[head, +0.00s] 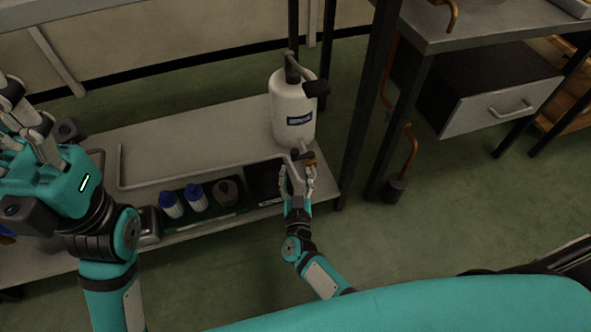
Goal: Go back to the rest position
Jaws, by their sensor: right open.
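My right gripper (298,182) is open at the front right of a low grey shelf (150,140), with its fingers pointing away from me. Just beyond it stands an upright white cylinder (294,112) with a dark top and a blue label. A small brown and dark fitting (308,158) sits at the cylinder's foot, close to the fingertips; whether they touch cannot be told. My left gripper (25,130) is raised at the left edge, partly cut off by the frame, and its jaw state is unclear.
A dark tray (240,207) on the shelf's front edge holds blue-capped white bottles (170,204) and a dark round container (225,192). Dark table legs (365,100) rise right of the shelf. A drawer unit (488,108) hangs at the right. The green floor (440,220) is open at right.

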